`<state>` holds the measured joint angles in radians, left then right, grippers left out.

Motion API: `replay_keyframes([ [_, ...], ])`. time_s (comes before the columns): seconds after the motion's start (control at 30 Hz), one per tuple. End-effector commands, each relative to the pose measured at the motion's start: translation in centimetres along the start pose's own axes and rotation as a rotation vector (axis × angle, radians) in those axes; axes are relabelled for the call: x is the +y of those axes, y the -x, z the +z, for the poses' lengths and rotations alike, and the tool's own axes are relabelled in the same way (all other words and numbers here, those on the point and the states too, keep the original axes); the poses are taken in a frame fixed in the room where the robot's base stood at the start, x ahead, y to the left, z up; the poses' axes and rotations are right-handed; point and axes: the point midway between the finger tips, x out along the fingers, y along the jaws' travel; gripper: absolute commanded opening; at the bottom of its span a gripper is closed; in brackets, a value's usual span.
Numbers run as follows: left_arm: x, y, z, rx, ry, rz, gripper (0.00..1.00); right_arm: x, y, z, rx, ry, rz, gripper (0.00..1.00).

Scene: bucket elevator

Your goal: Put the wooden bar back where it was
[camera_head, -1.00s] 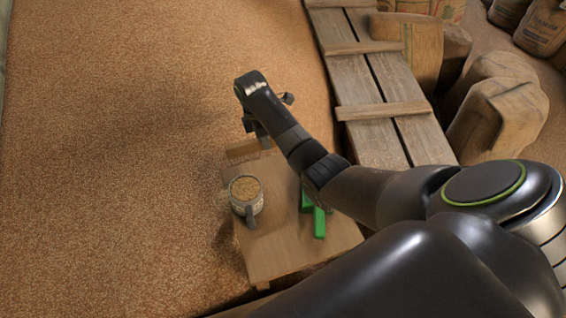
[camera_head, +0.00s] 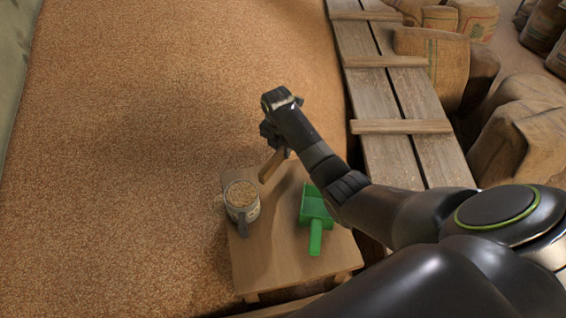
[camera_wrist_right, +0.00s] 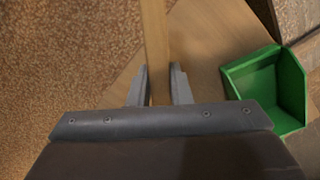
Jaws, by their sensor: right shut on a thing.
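The wooden bar (camera_head: 271,166) is a light brown strip held in my right gripper (camera_head: 280,146), above the far edge of the small wooden table in the head view. In the right wrist view the bar (camera_wrist_right: 155,45) runs up from between the two fingers of my right gripper (camera_wrist_right: 158,84). The gripper is shut on the bar. Its far end leaves the top of the wrist view. My left gripper is not in view.
Grain (camera_head: 150,120) covers the ground at left. A plank walkway (camera_head: 375,95) and stuffed sacks (camera_head: 520,125) lie at right.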

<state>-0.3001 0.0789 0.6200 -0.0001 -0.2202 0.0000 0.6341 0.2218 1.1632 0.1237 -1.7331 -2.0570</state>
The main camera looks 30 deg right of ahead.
Motion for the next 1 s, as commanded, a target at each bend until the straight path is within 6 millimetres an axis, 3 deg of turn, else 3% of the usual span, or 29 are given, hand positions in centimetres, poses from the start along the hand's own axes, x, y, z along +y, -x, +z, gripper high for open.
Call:
replay_keyframes([
  [0.43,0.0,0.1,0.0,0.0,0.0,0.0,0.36,0.0,-5.1,-0.7,0.001,-0.001,-0.001,0.0],
  [0.83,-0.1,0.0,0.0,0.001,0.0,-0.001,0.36,0.0,-5.7,-0.7,0.0,-0.002,0.001,0.0],
  [0.87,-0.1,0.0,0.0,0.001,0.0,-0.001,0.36,0.0,-5.7,-0.7,0.0,-0.002,0.0,0.19],
  [1.0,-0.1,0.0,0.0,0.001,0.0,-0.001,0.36,0.0,-5.6,-0.7,0.0,-0.002,0.001,0.38],
])
